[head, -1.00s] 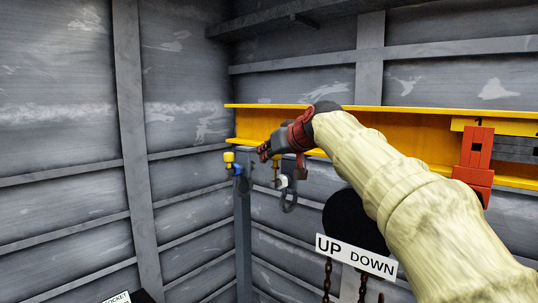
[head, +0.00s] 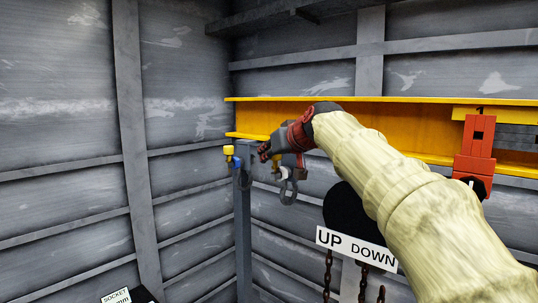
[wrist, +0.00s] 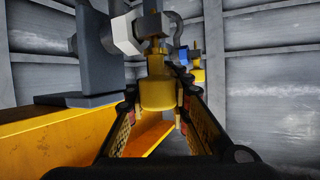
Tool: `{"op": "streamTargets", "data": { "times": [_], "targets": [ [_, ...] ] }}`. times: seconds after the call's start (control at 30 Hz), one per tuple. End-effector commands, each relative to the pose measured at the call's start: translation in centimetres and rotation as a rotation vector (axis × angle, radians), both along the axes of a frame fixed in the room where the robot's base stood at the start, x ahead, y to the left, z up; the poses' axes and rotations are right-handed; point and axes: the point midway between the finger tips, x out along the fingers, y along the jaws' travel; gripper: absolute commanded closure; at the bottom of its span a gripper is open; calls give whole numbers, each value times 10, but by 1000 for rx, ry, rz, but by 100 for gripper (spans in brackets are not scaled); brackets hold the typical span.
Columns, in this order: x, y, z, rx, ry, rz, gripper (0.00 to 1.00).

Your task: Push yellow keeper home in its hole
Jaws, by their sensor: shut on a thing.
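The yellow keeper (wrist: 158,93) is a stubby cylinder with a narrower brass-coloured stem at its far end. My gripper (wrist: 155,110) has its two fingers shut on the keeper's sides in the wrist view. The stem points at a grey and white fitting (wrist: 153,24) with a dark ring beside it. The hole itself is hidden, and I cannot tell how deep the stem sits. In the head view my gripper (head: 268,151) is in front of the yellow beam's lower edge, close to the hanging fitting (head: 287,173); the keeper is not clear there.
A yellow beam (head: 390,124) runs along the back wall, with a red block (head: 475,153) at right. A yellow-capped blue piece (head: 229,156) is left of my gripper by a grey post (head: 243,230). An UP/DOWN sign (head: 357,250) hangs below my arm.

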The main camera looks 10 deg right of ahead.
Motion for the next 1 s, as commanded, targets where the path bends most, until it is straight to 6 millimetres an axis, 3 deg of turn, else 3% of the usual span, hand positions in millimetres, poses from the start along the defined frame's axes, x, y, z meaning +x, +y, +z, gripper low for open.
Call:
{"op": "streamTargets", "data": {
  "times": [0.47, 0.5, 0.9, 1.0],
  "targets": [
    [0, 0, -11, 0, -1, 0, 100],
    [0, 0, -10, 0, -1, 0, 80],
    [0, 0, -10, 0, 0, 0, 57],
    [0, 0, -10, 0, 0, 0, 57]
  ]
}}
